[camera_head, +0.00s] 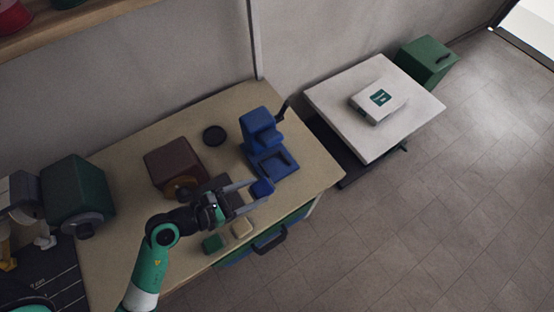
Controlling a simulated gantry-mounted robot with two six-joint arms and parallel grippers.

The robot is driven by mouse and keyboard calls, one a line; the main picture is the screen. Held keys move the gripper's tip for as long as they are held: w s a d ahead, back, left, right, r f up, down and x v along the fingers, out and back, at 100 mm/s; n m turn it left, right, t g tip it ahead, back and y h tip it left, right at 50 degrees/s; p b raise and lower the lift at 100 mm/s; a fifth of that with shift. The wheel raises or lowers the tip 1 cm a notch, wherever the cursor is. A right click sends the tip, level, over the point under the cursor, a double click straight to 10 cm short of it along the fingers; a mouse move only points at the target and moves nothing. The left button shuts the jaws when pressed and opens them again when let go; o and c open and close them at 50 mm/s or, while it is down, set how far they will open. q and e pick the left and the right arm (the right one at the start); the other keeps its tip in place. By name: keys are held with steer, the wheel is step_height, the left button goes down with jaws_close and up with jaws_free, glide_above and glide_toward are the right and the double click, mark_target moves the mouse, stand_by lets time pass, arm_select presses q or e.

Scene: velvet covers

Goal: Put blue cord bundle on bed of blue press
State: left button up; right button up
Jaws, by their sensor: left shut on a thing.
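The blue press (262,137) stands near the right end of the tan bench (122,262), with a dark lever at its right side. Its bed (277,165) is low at the front and has a dark rim. My left gripper (258,190) is shut on the blue cord bundle (262,187). It holds the bundle just in front of the press bed, slightly left of the bed's front edge. I cannot tell its exact height above the bench. My right gripper is not in view.
A brown machine (170,166) and a green machine (76,193) stand left of the press. A dark round disc (214,135) lies behind. A green block (212,243) and a beige block (242,228) lie near the front edge. A white table (400,142) holding a box (378,102) stands right.

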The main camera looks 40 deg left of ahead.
arm_select(q)
steer(key=w+a+f+b, duration=0.4)
steer(key=w, duration=0.4)
steer(key=b, duration=0.3)
glide_above(269, 169)
steer(key=s, duration=0.1)
steer(key=f, duration=0.5)
steer(key=shift+d, duration=0.35)
steer(key=shift+w+a+f, duration=0.15)
steer(key=shift+w+a, duration=0.05)
steer(key=shift+w, duration=0.1)
steer(key=f+b, duration=0.1)
steer(key=f, duration=0.1)
steer(key=f+b, duration=0.2)
steer(key=shift+w+a, duration=0.1)
steer(key=shift+w, duration=0.1)
steer(key=shift+r, duration=0.2)
steer(key=shift+f, duration=0.15)
steer(key=o, duration=1.5)
steer(key=shift+c, duration=0.2)
